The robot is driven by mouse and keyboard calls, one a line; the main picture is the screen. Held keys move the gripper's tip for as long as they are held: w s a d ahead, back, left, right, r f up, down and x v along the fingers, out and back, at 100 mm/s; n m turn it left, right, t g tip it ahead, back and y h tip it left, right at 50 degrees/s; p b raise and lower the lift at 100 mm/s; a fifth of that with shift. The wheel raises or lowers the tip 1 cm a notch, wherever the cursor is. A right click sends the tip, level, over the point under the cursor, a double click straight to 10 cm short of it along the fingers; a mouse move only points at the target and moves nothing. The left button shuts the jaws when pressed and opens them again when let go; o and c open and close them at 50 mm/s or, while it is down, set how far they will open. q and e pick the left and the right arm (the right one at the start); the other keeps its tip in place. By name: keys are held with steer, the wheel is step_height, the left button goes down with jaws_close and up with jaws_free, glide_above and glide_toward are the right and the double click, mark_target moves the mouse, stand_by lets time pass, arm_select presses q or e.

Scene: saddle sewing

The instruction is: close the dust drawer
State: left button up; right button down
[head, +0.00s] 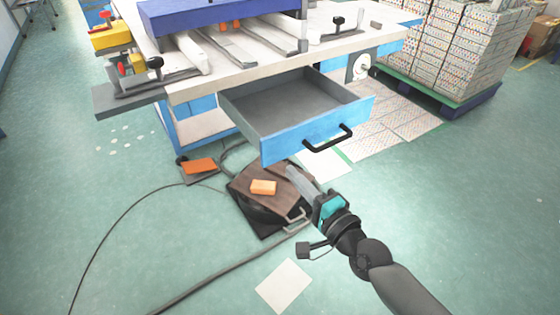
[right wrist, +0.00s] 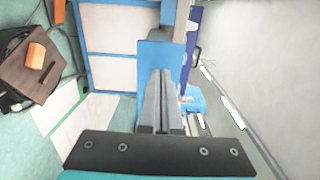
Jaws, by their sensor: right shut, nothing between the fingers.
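The dust drawer is pulled out from under the machine's table, with its empty grey tray inside (head: 290,105) showing. Its blue front (head: 285,144) carries a black bar handle (head: 328,140). My right gripper (head: 291,172) is shut and empty. In the head view its fingertips appear just below the left part of the drawer front, left of the handle. I cannot tell whether they touch it. In the right wrist view the shut fingers (right wrist: 161,90) point toward a blue surface. My left gripper is not in view.
A brown-topped pedal box (head: 245,200) with an orange block lies on the floor below the drawer, with cables around it. The white machine table (head: 240,80) is above. Stacked cartons on a pallet (head: 450,90) stand at back right. Floor at front left is mostly clear.

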mark_target(273, 152)
steer(key=x, duration=0.4)
steer(key=shift+w+a+b, duration=0.1)
steer(key=shift+w+b, duration=0.1)
steer(key=shift+b, duration=0.15)
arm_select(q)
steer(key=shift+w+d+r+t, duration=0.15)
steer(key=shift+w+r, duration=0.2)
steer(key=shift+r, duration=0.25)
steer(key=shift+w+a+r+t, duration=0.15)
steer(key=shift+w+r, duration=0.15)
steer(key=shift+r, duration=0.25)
arm_select(e)
steer(key=shift+x, duration=0.85)
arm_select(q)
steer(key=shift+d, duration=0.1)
